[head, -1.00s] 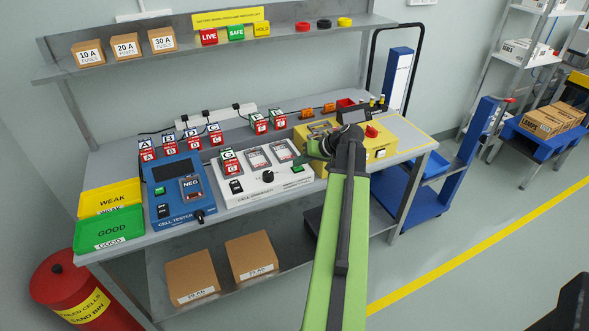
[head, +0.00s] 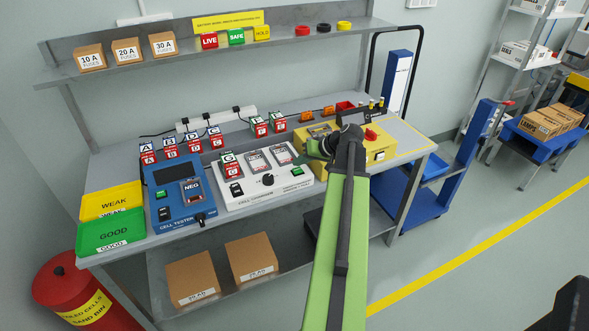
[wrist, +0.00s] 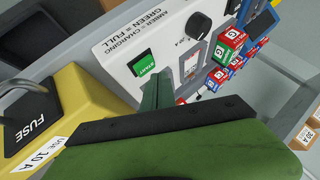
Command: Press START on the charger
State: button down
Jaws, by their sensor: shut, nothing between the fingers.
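The white cell charger (head: 262,190) sits on the bench between the blue tester and the yellow fuse box. My gripper (head: 304,157) hangs over the charger's right end. In the wrist view my gripper (wrist: 168,72) is shut and empty, its fingers just right of and below the button in the picture. The button's face is uncovered there; contact cannot be told. A green-and-red G cell (head: 230,165) stands at the charger's left bay.
The blue cell tester (head: 180,210) is to the left. Several lettered cells stand behind. A shelf (head: 200,55) runs above.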

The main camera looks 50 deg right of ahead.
aim_at(300, 171)
notch_tip(300, 171, up, 5)
jog(key=p, duration=0.5)
jog(key=shift+r, duration=0.1)
dwell(0.3)
dwell(0.4)
